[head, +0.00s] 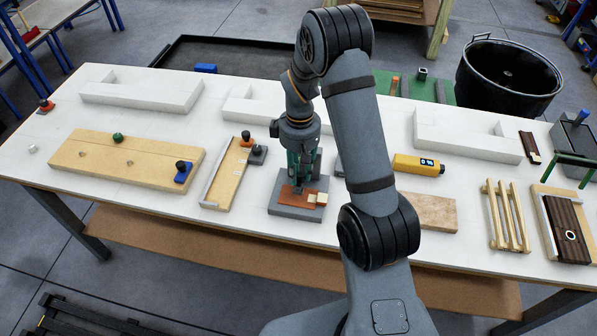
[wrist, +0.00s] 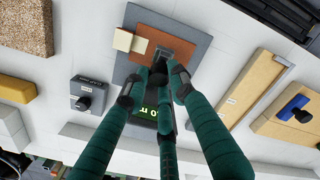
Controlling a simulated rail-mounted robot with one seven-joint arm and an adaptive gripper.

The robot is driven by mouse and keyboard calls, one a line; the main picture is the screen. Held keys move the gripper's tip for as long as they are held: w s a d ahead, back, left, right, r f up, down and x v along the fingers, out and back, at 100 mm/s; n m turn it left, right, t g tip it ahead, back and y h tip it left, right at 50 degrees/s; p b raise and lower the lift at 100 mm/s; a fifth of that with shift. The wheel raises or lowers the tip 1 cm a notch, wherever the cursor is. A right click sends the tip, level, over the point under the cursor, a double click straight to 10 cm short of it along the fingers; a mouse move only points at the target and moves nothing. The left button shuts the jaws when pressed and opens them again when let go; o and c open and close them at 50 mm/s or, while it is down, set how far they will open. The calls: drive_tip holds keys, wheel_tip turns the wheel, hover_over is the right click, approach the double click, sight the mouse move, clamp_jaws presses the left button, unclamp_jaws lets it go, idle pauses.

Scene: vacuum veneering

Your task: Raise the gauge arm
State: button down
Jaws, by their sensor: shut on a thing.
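The gauge stands on a flat grey base (head: 292,214) at the middle of the table's front. In the wrist view my gripper (wrist: 154,84) is closed around the dark gauge arm (wrist: 176,52), beside the red-brown sheet (wrist: 150,33). A green-lit display (wrist: 146,113) shows partly between the fingers. The fingers hide much of the gauge arm, so its height above the sheet is unclear.
A dark knob box (wrist: 88,95) and a yellow device (head: 418,165) are on the other side. White blocks (head: 140,90) line the back. A black bin (head: 508,78) stands behind the table.

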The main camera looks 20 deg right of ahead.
drive_tip(key=shift+w+d+t, duration=0.3)
drive_tip(key=shift+w+d, duration=0.2)
drive_tip(key=shift+w, duration=0.1)
drive_tip(key=c, duration=1.9)
unclamp_jaws()
drive_tip(key=shift+o, duration=1.2)
drive_tip(key=shift+w+d+f, duration=0.15)
drive_tip(key=shift+w, duration=0.15)
drive_tip(key=shift+o, duration=0.9)
drive_tip(key=w+r+p, duration=0.1)
drive_tip(key=r+p, duration=0.2)
drive_tip(key=w+d+r+p, duration=0.1)
drive_tip(key=w+r+p, duration=0.1)
drive_tip(key=r+p, duration=0.2)
drive_tip(key=w+d+r+p, duration=0.1)
drive_tip(key=w+r+p, duration=0.1)
drive_tip(key=r+p, duration=0.1)
drive_tip(key=shift+d+r, duration=0.2)
drive_tip(key=shift+r, duration=0.1)
